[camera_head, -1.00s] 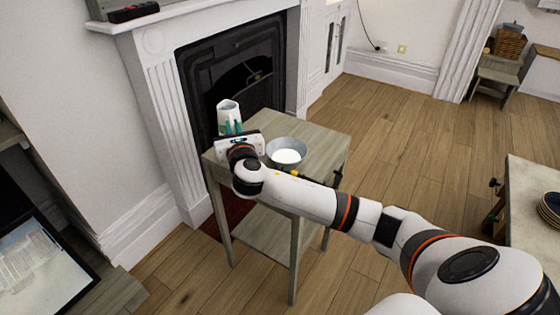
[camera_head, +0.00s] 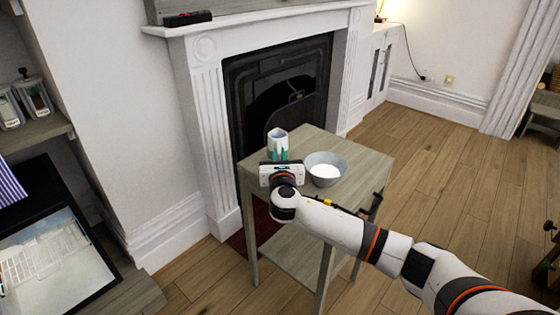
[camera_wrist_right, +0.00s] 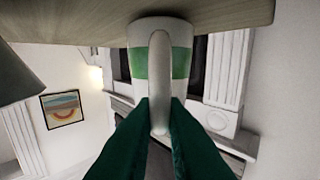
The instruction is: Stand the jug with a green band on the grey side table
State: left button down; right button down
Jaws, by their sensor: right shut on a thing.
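The white jug with a green band (camera_head: 279,138) is upright at the back left of the grey side table (camera_head: 353,150). My right gripper (camera_head: 281,155) is shut on its handle, with the green fingers on both sides. The right wrist view shows the jug (camera_wrist_right: 178,62) upside down, its handle between the fingers (camera_wrist_right: 160,118). The jug's base is at the table top (camera_wrist_right: 220,12); I cannot tell whether it touches. My left gripper is not in view.
A grey bowl with white contents (camera_head: 325,168) stands on the table right of the jug and close to my right wrist. The fireplace (camera_head: 285,85) is just behind the table. The table's right part is bare.

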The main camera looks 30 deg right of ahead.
jog(key=shift+f, duration=0.35)
jog(key=c, duration=1.5)
grip_release()
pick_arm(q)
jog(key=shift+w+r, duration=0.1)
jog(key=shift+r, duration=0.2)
pick_arm(e)
jog(key=shift+s, duration=0.1)
